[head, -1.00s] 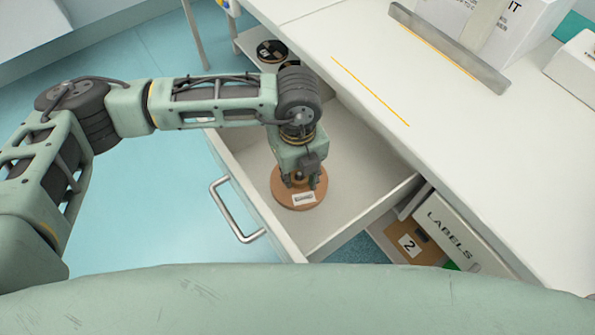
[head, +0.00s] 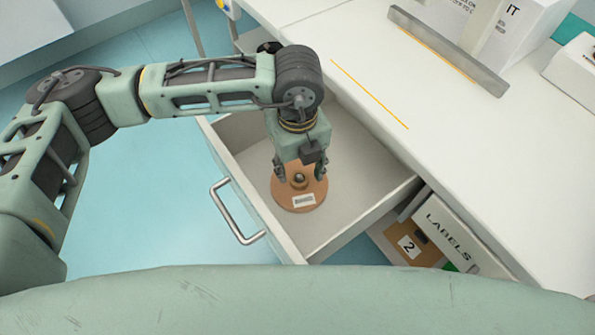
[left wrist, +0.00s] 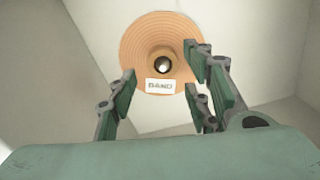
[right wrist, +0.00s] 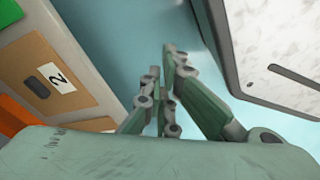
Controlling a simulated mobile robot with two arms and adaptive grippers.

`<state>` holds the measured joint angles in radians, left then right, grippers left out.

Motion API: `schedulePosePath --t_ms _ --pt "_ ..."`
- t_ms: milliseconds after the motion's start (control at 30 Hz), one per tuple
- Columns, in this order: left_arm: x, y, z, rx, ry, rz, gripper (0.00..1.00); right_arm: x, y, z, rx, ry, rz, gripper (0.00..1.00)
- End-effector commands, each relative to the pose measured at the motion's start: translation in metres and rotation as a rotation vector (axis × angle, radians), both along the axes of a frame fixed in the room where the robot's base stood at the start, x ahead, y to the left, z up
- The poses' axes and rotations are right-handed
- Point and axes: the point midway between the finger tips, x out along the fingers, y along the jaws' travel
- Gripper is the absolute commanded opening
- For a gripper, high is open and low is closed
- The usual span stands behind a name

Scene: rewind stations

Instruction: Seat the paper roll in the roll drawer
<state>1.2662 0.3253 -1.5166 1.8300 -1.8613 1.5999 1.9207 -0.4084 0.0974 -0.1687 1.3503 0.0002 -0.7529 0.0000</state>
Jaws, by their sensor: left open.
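A tan roll (head: 299,190) with a dark central hub lies flat on the floor of the open roll drawer (head: 334,238). It also shows in the left wrist view (left wrist: 150,42), with a white label reading BAND. My left gripper (head: 299,172) is open and empty just above the roll, with a finger to either side of the hub in the head view. In the left wrist view my left fingers (left wrist: 162,62) are spread apart and the roll is visible between them. My right gripper (right wrist: 161,62) is outside the head view; its fingers look nearly together with nothing between them.
The drawer's metal handle (head: 232,212) faces left. A white worktop (head: 470,165) with a metal bar (head: 448,50) lies to the right. Below it are a LABELS box (head: 450,232) and a brown bin marked 2 (head: 403,243). The drawer floor beside the roll is clear.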

Motion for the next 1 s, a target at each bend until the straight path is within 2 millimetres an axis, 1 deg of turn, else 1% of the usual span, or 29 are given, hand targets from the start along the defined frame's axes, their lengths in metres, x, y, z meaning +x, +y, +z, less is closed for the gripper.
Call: schedulePosePath --t_ms 33,200,300,400,500,633,1000 --pt "0.001 0.000 0.014 -0.002 -0.004 0.000 0.46 -0.001 0.000 -0.001 0.000 0.001 0.000 0.00" --pt "0.001 0.000 0.049 -0.001 -0.004 -0.001 0.46 -0.007 -0.002 -0.006 -0.002 0.005 0.001 0.00" --pt "0.001 0.000 0.063 -0.001 -0.003 0.000 0.46 -0.010 -0.003 -0.010 -0.003 0.007 0.002 0.00" --pt "0.000 0.000 0.073 0.000 -0.001 0.000 0.46 -0.014 -0.003 -0.012 -0.003 0.012 0.003 0.00" --pt "0.000 0.000 0.077 0.000 -0.001 0.000 0.46 -0.016 -0.002 -0.014 -0.003 0.015 0.004 0.00" --pt "0.000 0.000 0.078 0.000 0.000 0.000 0.46 -0.018 -0.002 -0.015 -0.002 0.018 0.004 0.00" --pt "0.000 0.000 0.078 0.000 0.000 0.000 0.46 -0.014 0.000 -0.014 0.001 0.013 0.002 0.00"
